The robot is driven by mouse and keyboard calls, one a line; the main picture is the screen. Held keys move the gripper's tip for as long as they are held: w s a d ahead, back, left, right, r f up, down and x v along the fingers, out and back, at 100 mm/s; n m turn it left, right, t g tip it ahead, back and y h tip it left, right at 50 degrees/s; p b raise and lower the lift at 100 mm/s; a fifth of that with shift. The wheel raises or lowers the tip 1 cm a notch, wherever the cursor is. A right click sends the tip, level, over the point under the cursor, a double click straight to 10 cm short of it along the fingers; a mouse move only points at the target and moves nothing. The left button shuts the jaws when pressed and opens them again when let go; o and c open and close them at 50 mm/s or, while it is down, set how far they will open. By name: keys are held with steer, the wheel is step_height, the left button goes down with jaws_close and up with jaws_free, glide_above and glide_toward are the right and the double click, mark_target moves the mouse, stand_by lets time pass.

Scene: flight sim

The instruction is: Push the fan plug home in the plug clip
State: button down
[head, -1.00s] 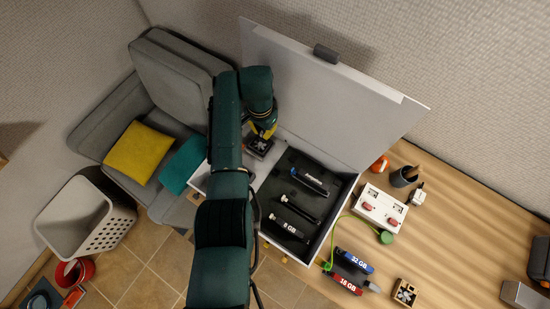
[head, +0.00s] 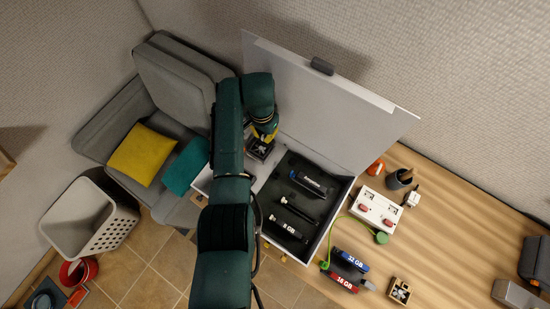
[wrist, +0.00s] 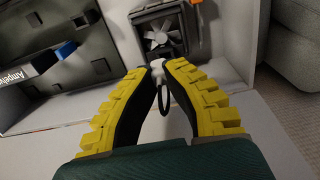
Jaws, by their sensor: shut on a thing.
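My gripper (wrist: 161,69) has yellow ribbed fingers with dark pads, closed together at the tips. A small white piece (wrist: 157,63), which looks like the fan plug, is pinched between the tips, with a dark cable loop (wrist: 166,103) hanging beneath it. The fan (wrist: 160,36) sits in a dark square housing just beyond the tips. The plug clip is not clearly visible, and I cannot tell how far the plug sits in it. In the head view, my gripper (head: 264,134) is just above the fan housing (head: 259,150), at the left end of the open case.
The open white case (head: 343,205) has a raised lid (head: 325,100) close behind my arm. Its dark tray holds several modules. An orange part (wrist: 194,4) is beside the fan. A socket box (head: 377,209) stands on the desk to the right. A grey sofa (head: 175,75) is at left.

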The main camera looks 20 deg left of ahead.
mark_target(277, 173)
steer(key=shift+s+d+r+p, duration=0.1)
steer(key=shift+s+d+p, duration=1.15)
steer(key=shift+p, duration=1)
steer(key=shift+s+d+f+p, duration=0.1)
steer(key=shift+s+d+p, duration=1.15)
steer(key=shift+p, duration=1.05)
steer(key=shift+s+d+r+p, duration=0.1)
steer(key=shift+s+d+p, duration=0.8)
steer(key=shift+s+p, duration=1.05)
steer(key=shift+w, duration=0.35)
steer(key=shift+f, duration=0.2)
steer(key=shift+f+b, duration=1.35)
steer(key=shift+f, duration=0.35)
steer(key=shift+w, duration=0.15)
steer(key=shift+f+b, duration=0.75)
steer(key=shift+b, duration=0.1)
steer(key=c, duration=1.2)
jaws_free()
steer(key=shift+o, duration=0.2)
